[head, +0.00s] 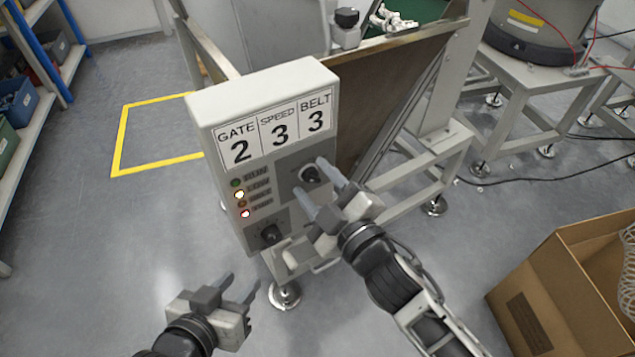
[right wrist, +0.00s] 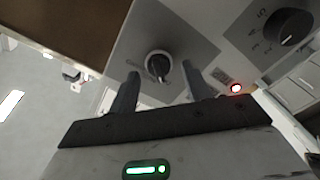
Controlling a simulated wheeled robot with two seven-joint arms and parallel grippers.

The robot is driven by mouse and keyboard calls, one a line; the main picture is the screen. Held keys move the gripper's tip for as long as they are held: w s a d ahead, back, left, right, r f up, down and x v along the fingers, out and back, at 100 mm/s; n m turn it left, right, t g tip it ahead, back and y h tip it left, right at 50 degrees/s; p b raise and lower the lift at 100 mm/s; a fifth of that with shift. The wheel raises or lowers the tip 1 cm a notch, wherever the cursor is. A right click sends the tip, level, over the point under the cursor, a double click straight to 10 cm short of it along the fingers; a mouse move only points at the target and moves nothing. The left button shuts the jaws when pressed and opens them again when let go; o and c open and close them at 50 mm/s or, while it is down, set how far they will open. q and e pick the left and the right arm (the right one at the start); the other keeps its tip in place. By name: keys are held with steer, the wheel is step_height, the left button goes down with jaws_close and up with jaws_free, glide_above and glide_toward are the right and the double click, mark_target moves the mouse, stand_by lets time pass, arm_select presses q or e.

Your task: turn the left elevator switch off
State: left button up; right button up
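A pale control box (head: 262,88) shows two dark rotary knobs on its front. The upper right knob (head: 311,173) lies just beyond my right gripper (head: 312,179), which is open with its fingertips apart. In the right wrist view this knob (right wrist: 158,66) appears between the open fingertips (right wrist: 162,72), with gaps at both sides. The other knob (head: 271,234) is lower left on the box and shows at the upper right of the right wrist view (right wrist: 290,27). I cannot read which knob is the left elevator switch. My left gripper (head: 242,281) is open and empty, below the box.
The box's sign (head: 276,130) reads GATE 2, SPEED 3, BELT 3. Indicator lamps include a lit red one (head: 245,213). A cardboard box (head: 545,290) stands at the lower right. A metal-framed machine (head: 400,100) is behind; floor at left is clear.

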stand_by(0.3)
steer(key=b+v, duration=0.1)
steer(key=v, duration=1.5)
